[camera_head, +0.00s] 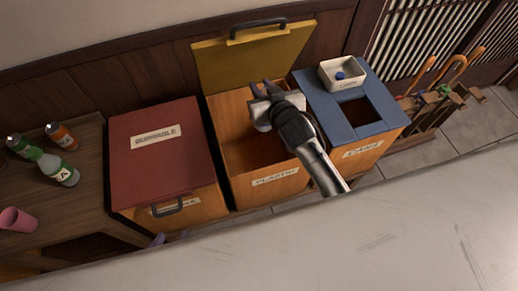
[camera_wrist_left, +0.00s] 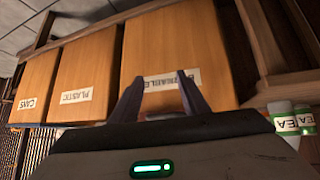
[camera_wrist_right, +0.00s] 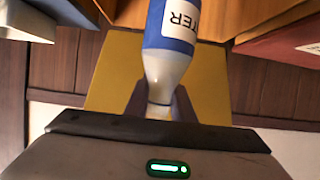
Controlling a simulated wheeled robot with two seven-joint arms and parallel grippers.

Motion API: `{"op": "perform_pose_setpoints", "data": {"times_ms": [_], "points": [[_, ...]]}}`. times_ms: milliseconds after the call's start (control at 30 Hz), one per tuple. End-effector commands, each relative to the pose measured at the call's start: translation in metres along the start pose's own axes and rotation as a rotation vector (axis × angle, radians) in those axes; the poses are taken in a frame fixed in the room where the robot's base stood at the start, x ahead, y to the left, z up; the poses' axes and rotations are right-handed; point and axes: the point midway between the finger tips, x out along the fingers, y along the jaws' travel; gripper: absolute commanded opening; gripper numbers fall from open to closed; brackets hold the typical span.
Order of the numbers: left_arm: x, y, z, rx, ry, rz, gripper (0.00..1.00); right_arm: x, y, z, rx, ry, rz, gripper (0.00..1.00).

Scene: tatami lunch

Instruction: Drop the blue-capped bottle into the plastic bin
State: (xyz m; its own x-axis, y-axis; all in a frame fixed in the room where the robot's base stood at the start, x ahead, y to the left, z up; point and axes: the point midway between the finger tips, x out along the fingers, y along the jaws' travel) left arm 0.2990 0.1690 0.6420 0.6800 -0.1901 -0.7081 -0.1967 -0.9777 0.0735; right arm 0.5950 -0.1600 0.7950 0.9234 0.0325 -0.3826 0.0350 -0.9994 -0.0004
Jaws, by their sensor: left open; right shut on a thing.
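The bottle (camera_wrist_right: 168,65), with a blue and white label, is in my right gripper (camera_wrist_right: 160,98), which is shut on its narrow neck. No cap shows on the visible part of the bottle. In the head view my right gripper (camera_head: 262,89) is over the back of the plastic bin (camera_head: 275,184), and the bottle is hidden there. The bin's yellow lid (camera_head: 255,62) stands open. My left gripper (camera_wrist_left: 159,85) is open and empty, facing the front of the burnable bin (camera_wrist_left: 165,50). Only a fingertip of it shows in the head view (camera_head: 157,240).
The burnable bin's red lid (camera_head: 160,155) is closed. The cans bin (camera_head: 362,152) has a blue top with a square opening. A white tray (camera_head: 343,75) on it holds a blue cap (camera_head: 340,76). Several bottles (camera_head: 58,170) and a pink cup (camera_head: 18,219) are at the left.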

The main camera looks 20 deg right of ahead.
Motion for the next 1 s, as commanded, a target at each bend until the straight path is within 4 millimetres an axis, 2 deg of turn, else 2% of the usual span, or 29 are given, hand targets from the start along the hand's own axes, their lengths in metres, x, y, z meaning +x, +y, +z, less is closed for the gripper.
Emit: {"op": "perform_pose_setpoints", "data": {"times_ms": [33, 133, 267, 433, 733, 767, 800, 867, 1000], "points": [[0.007, 0.0, 0.01, 0.0, -0.006, 0.001, 0.41, 0.004, 0.0, 0.009, -0.001, 0.001, 0.0, 0.0], [0.016, -0.001, 0.024, 0.001, -0.015, 0.002, 0.41, 0.009, 0.001, 0.021, -0.001, 0.0, 0.001, 0.0], [0.027, 0.002, 0.035, 0.01, -0.021, 0.008, 0.41, 0.015, 0.001, 0.036, -0.001, 0.0, 0.001, 0.0], [0.032, 0.01, 0.03, 0.019, -0.006, 0.023, 0.41, 0.019, 0.0, 0.046, -0.001, 0.001, 0.0, 0.0], [0.03, 0.011, 0.021, 0.02, 0.007, 0.024, 0.41, 0.019, 0.0, 0.045, 0.0, 0.001, 0.0, 0.0], [0.03, 0.011, 0.021, 0.02, 0.007, 0.024, 0.41, 0.019, 0.0, 0.045, 0.0, 0.001, 0.0, 0.27], [0.03, 0.011, 0.021, 0.019, 0.007, 0.023, 0.41, 0.019, 0.0, 0.045, 0.0, 0.001, 0.0, 0.34], [0.03, 0.011, 0.02, 0.019, 0.008, 0.023, 0.41, 0.019, 0.0, 0.045, 0.0, 0.001, 0.0, 0.44], [0.031, 0.01, 0.019, 0.018, 0.01, 0.021, 0.41, 0.019, 0.0, 0.045, 0.0, 0.0, 0.001, 0.44]]}}
